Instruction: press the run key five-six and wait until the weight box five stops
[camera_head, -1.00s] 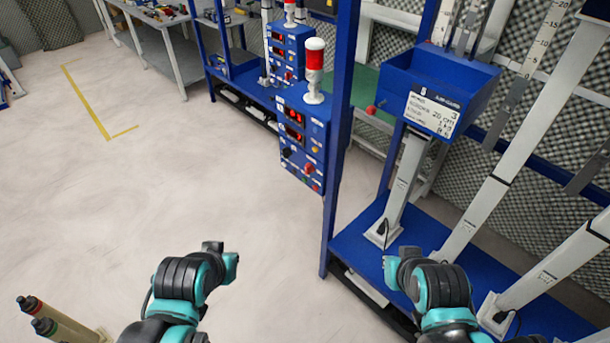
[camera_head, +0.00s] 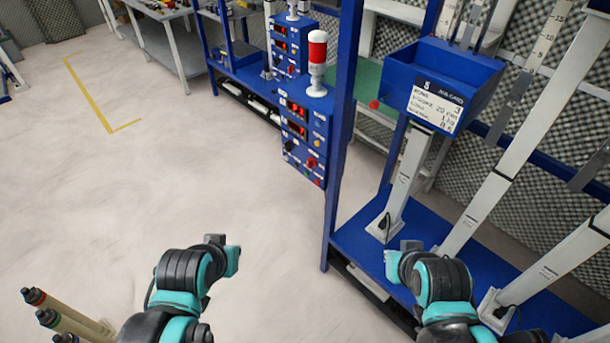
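The blue weight box five (camera_head: 437,97) hangs in the blue frame at the upper right, with a white label (camera_head: 436,106) marked 5 on its front. A grey column (camera_head: 405,180) stands below it. A blue control box (camera_head: 302,140) with red displays, knobs and small buttons is left of the frame post; its key markings are too small to read. A red and white lamp (camera_head: 317,62) stands on it. My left arm (camera_head: 195,275) and my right arm (camera_head: 430,280) show at the bottom, both apart from the control box. No gripper fingers can be made out.
A second control box (camera_head: 288,45) with a lamp stands farther back. A blue frame post (camera_head: 342,130) rises beside the nearer control box. Grey-topped tables (camera_head: 165,30) are at the upper left. Open pale floor (camera_head: 190,160) fills the left. Beige rods (camera_head: 65,312) are at the lower left.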

